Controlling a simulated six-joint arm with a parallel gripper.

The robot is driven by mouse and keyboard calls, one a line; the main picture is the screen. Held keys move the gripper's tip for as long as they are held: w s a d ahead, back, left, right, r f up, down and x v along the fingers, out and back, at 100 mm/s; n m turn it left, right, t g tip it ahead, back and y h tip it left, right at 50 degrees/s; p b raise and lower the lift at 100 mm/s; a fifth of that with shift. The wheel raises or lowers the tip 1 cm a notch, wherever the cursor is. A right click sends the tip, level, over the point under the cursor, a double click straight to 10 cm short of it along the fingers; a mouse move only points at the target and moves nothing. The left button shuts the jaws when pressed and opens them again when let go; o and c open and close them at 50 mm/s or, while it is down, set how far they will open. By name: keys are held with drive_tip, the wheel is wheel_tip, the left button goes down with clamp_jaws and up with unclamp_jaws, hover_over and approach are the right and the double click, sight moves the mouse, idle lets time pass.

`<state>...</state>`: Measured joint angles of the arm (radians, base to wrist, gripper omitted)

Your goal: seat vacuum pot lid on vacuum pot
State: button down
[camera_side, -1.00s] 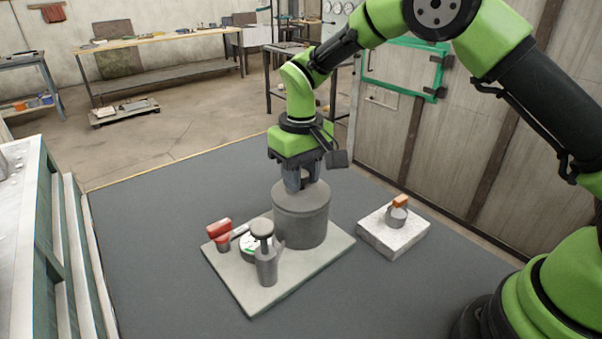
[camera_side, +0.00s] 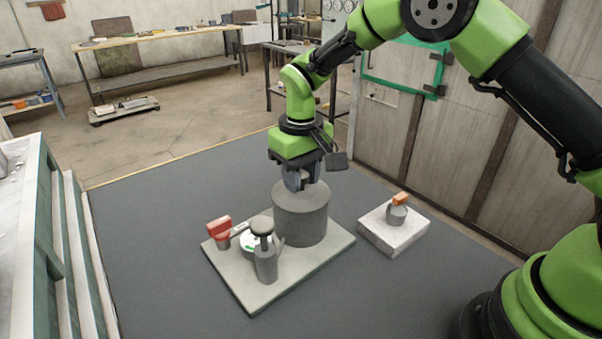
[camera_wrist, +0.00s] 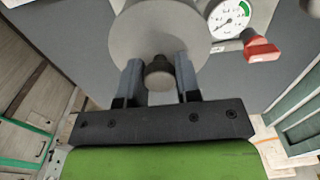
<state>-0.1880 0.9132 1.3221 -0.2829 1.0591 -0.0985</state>
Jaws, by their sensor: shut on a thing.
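The vacuum pot (camera_side: 306,222) is a grey cylinder standing upright on a pale base plate. The vacuum pot lid (camera_wrist: 140,35) is a grey disc with a dark knob (camera_wrist: 159,76), seen in the wrist view. My gripper (camera_side: 302,186) points down over the pot, shut on the lid's knob; in the wrist view its fingers (camera_wrist: 159,92) stand on both sides of the knob. In the side view the lid appears at the top of the pot, in line with it. The seam between lid and pot is not clear, so I cannot tell whether they fully touch.
Beside the pot on the base plate (camera_side: 250,297) stand a grey flask-like vessel with a dark cap (camera_side: 266,262), a round gauge (camera_side: 249,241) and a red handle (camera_side: 219,226). A pale block (camera_side: 393,237) with a small orange-topped part stands to the right. The dark mat is otherwise clear.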

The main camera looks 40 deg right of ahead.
idle(0.3)
drive_tip(key=shift+c, duration=1.3)
unclamp_jaws()
drive_tip(key=shift+r, duration=3.45)
